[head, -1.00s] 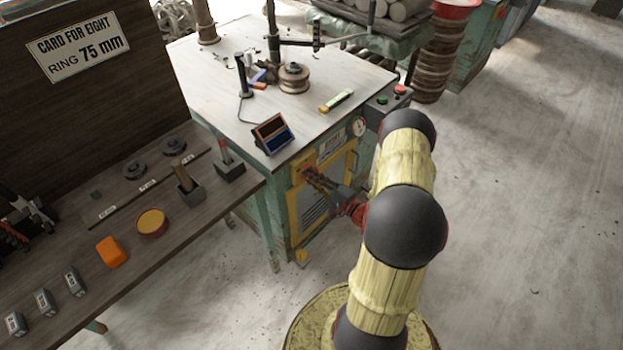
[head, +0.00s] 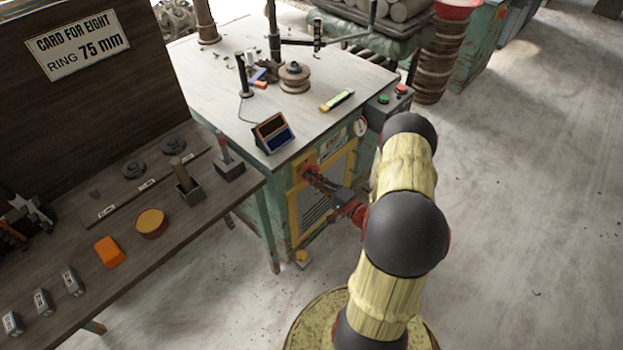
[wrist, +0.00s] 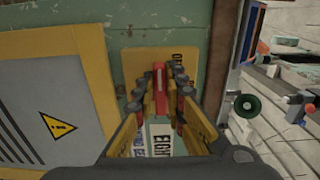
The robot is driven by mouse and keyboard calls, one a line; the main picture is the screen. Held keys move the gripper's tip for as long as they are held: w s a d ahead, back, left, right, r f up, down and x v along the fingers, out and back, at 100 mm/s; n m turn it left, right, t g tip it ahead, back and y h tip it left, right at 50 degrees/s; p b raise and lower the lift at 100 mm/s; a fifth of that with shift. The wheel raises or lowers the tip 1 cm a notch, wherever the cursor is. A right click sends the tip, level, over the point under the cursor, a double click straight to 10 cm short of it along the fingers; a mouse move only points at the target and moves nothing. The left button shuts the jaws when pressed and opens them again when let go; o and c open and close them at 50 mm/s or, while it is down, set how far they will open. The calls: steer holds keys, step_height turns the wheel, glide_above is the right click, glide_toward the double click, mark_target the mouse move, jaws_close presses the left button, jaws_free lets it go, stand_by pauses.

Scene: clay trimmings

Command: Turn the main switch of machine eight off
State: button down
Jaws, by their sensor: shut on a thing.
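Machine eight (head: 335,130) is a green cabinet with a pale top and a yellow-framed front panel. Its main switch has a red handle (wrist: 160,78) on a yellow plate (wrist: 131,62), beside a plate reading EIGHT (wrist: 161,142). In the wrist view the handle stands upright in the picture. My gripper (wrist: 159,92) is shut on the handle, one finger on each side. In the head view my gripper (head: 316,178) reaches the switch at the cabinet's front. The fingers cover part of the switch plate and its markings, so I cannot read the handle's position.
A button box (head: 388,103) and a round gauge (head: 361,126) are at the cabinet's right. A bench (head: 200,215) stands left. Open floor (head: 520,200) lies right.

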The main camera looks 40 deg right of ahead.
steer(key=c, duration=1.8)
jaws_free()
steer(key=shift+c, duration=0.2)
steer(key=s, duration=1.2)
steer(key=shift+d, duration=0.45)
